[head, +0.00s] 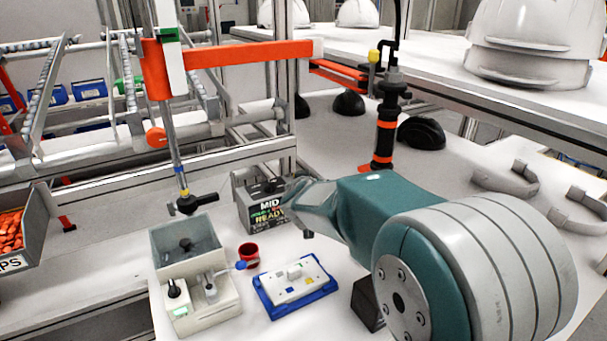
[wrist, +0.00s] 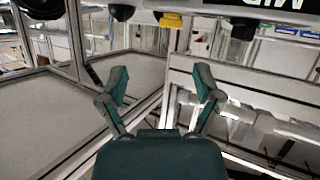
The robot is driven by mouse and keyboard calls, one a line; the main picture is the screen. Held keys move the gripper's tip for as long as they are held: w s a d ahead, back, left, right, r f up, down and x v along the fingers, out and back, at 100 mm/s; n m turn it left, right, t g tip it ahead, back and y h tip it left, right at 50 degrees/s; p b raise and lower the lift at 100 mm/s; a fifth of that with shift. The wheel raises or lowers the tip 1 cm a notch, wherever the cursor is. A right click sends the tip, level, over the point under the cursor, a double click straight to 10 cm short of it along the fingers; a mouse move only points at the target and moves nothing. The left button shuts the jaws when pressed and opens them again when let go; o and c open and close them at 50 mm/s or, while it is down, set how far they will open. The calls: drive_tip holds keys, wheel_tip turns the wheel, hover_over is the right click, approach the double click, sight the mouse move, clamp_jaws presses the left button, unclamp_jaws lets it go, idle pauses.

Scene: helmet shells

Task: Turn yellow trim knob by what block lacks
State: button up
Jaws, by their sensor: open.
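A yellow knob (wrist: 171,20) shows at the top of the wrist view, between two black knobs (wrist: 121,12) (wrist: 243,29). Beside them is the upside-down lettering of the grey box marked MID and READY (head: 262,217). My gripper (wrist: 161,88) is open and empty, its two fingers spread apart, with the yellow knob beyond the fingertips and not touched. In the head view my arm reaches to the box's right side and its fingers are hard to make out. A white block (head: 290,284) with small coloured marks and a raised piece lies on a blue tray (head: 276,313); its details are too small to read.
A pale fixture with a clear bin (head: 186,244) stands left of the tray. A red cup (head: 249,254) sits between them. A hanging tool (head: 385,140) is behind my arm. Curved grey handles (head: 507,180) lie at right. White helmet shells (head: 530,45) stand on the back shelf.

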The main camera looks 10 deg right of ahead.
drive_tip(key=shift+m+y, duration=0.4)
drive_tip(key=shift+m, duration=0.3)
drive_tip(key=x, duration=0.6)
drive_tip(key=a+x, duration=0.1)
drive_tip(key=x, duration=0.2)
drive_tip(key=shift+w+d+r, duration=0.1)
drive_tip(key=shift+w+r, duration=0.1)
drive_tip(key=shift+w, duration=0.15)
drive_tip(key=shift+w+f, duration=0.25)
drive_tip(key=shift+w, duration=0.35)
drive_tip(key=c, duration=1.1)
